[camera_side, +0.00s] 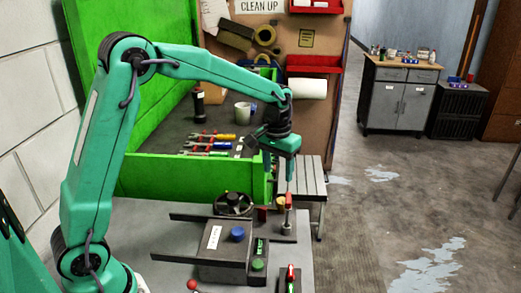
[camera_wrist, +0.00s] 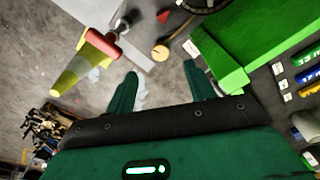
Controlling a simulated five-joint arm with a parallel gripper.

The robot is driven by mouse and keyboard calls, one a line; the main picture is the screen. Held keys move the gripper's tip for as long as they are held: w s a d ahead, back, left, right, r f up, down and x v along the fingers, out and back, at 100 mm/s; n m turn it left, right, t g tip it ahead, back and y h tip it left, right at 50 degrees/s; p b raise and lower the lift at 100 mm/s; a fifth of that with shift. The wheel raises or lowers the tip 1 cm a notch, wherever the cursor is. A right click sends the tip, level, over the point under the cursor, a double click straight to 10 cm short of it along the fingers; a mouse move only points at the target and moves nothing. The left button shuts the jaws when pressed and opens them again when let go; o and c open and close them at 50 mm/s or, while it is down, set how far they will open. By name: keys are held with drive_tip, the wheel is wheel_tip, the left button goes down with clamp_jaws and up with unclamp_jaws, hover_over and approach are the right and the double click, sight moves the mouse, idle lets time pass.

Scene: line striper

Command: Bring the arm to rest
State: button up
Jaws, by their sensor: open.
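My gripper (camera_side: 281,168) hangs from my arm above the right edge of the grey bench (camera_side: 180,270) in the side view. It is just above or behind a small upright lever with a red top (camera_side: 288,200); I cannot tell if they touch. In the wrist view my gripper's fingers (camera_wrist: 161,69) are spread apart with nothing between them.
A grey control box with a blue button (camera_side: 237,233) and a black handwheel (camera_side: 233,204) stand on the bench. Green walls (camera_side: 190,178) enclose a tool shelf with a white mug (camera_side: 243,112). A slatted stool (camera_side: 310,180) stands right of the bench. Open floor lies further right.

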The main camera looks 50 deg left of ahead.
drive_tip(key=s+r+m+t, duration=0.1)
drive_tip(key=s+r, duration=0.3)
drive_tip(key=s, duration=0.9)
drive_tip(key=s+r+m+t, duration=0.1)
drive_tip(key=s+r+t, duration=0.3)
drive_tip(key=s, duration=0.9)
drive_tip(key=shift+d+r, duration=0.15)
drive_tip(key=shift+r, duration=0.55)
drive_tip(key=shift+w, duration=0.2)
